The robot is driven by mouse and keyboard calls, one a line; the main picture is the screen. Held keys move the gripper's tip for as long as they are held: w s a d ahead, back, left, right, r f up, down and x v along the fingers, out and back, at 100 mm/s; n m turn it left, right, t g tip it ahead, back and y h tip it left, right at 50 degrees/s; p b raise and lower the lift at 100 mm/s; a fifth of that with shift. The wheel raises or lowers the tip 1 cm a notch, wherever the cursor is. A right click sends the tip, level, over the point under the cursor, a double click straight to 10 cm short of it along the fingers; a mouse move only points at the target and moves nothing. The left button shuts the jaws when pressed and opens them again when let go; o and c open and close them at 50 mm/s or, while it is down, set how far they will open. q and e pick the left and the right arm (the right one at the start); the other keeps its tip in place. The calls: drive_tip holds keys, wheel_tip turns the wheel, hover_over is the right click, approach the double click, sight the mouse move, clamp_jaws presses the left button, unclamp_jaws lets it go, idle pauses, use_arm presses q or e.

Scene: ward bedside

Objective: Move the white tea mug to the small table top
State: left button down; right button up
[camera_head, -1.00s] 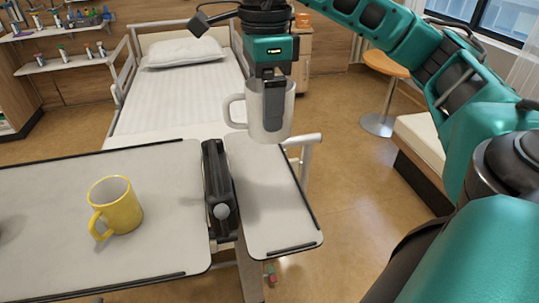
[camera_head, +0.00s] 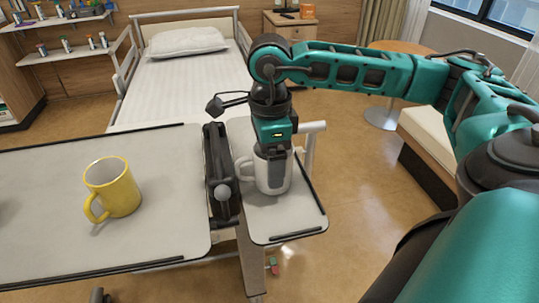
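The white tea mug (camera_head: 247,170) is upright at the small table top (camera_head: 285,223), the narrow panel right of the dark divider. My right gripper (camera_head: 272,180) points down over the mug, with a finger against its near side; the other finger is hidden, apparently inside the mug. It appears shut on the mug's wall. The mug's base looks to be at the panel's surface, but I cannot tell whether it is touching. The mug's handle points left. My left gripper is not in view.
A yellow mug (camera_head: 119,188) stands on the large table top (camera_head: 50,235) at left. A dark divider with a knob (camera_head: 221,192) runs between the two tops. The bed (camera_head: 190,85) is behind. The front part of the small top is clear.

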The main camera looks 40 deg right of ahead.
drive_tip(key=shift+f, duration=0.2)
drive_tip(key=o, duration=1)
drive_tip(key=shift+r, duration=0.1)
drive_tip(key=shift+o, duration=0.2)
drive_tip(key=shift+r, duration=0.25)
wheel_tip(320, 180, up, 12)
drive_tip(key=shift+p, duration=0.45)
drive_tip(key=shift+f, duration=0.15)
